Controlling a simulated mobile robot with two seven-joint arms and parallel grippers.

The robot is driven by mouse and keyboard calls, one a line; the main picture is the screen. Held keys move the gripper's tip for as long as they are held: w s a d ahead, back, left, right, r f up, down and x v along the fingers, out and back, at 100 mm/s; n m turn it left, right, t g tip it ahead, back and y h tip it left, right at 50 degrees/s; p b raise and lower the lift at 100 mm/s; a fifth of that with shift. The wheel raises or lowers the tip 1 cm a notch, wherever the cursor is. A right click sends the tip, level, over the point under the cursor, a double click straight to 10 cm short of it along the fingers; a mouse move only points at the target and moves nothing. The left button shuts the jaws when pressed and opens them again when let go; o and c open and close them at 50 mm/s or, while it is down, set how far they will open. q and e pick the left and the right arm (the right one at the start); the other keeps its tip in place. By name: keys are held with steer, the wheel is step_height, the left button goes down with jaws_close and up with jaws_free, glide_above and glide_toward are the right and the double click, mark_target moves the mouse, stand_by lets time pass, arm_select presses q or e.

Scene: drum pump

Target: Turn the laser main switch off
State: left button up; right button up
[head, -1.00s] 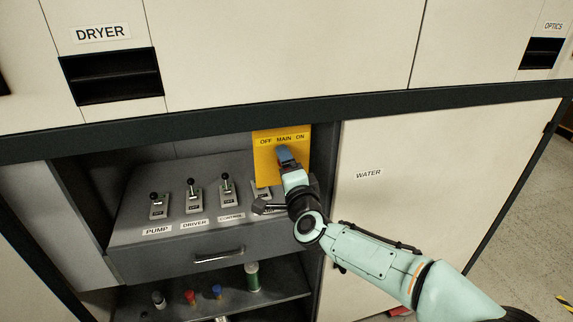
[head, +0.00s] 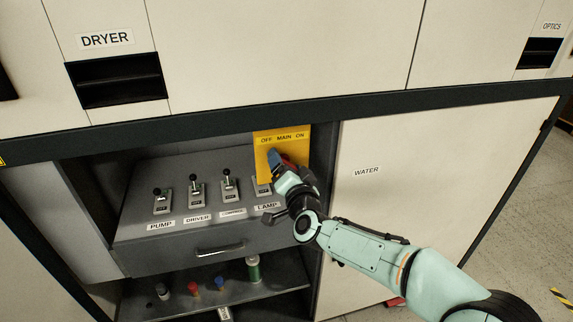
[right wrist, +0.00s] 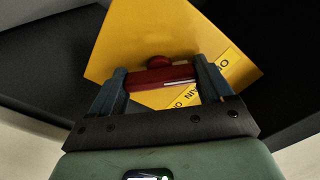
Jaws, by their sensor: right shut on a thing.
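The yellow main switch panel (head: 296,150), lettered OFF, MAIN and ON, stands upright at the right end of the recess. My right gripper (head: 276,160) is in front of it, tilted toward the OFF side. In the right wrist view, my right gripper (right wrist: 160,82) is shut on the red switch handle (right wrist: 158,77), which lies across between the two fingers. The panel (right wrist: 125,45) and its lettering run slantwise to the fingers there. In the head view only a bit of red shows beside the fingers. My left gripper is not in view.
A grey console with small levers labelled PUMP (head: 161,201), DRIVER (head: 196,190), CONTROL (head: 229,182) and LAMP (head: 263,188) stands left of my gripper. Bottles sit on the shelf below (head: 283,303). The white WATER door (head: 430,160) is at the right.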

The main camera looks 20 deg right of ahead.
stand_by(0.4)
steer(key=o, duration=1)
steer(key=shift+c, duration=0.2)
steer(key=s+b, duration=0.1)
steer(key=s, duration=1.2)
steer(key=shift+s+b, duration=0.25)
steer(key=shift+b, duration=0.1)
